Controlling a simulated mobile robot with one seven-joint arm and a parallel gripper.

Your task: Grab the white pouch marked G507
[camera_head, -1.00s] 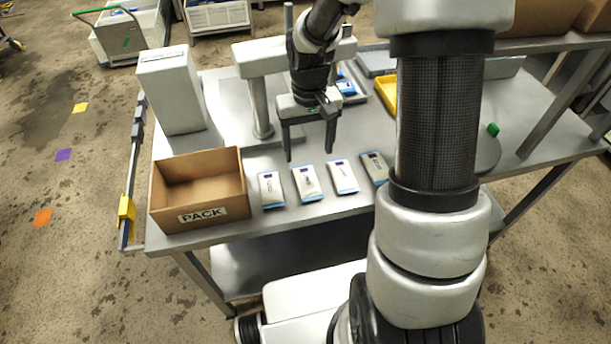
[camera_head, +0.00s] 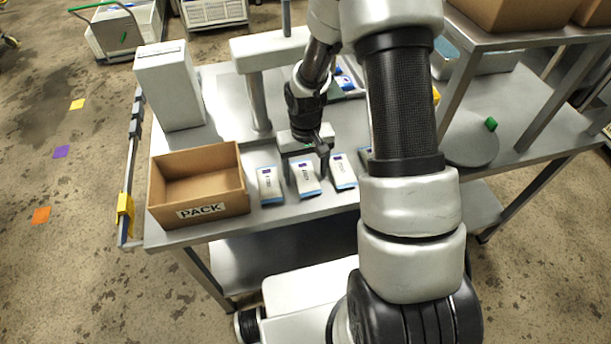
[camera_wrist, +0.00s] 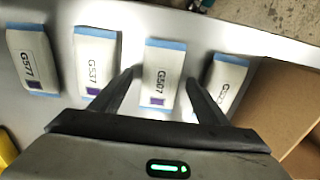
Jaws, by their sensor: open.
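The white pouch marked G507 (camera_wrist: 160,78) lies flat on the metal table, with blue edges and a purple square. In the head view it is the second pouch from the left (camera_head: 306,178). My gripper (camera_head: 306,181) is open and pointed down over it. In the wrist view the fingertips of my gripper (camera_wrist: 161,76) appear on either side of the G507 pouch. I cannot tell how far above the table they are.
Similar pouches lie in the row: G537 (camera_wrist: 97,64) and G577 (camera_wrist: 33,60) on one side, one with a partly hidden label (camera_wrist: 219,85) on the other. A cardboard PACK box (camera_head: 202,212) stands left of the row. A white box (camera_head: 168,88) stands behind.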

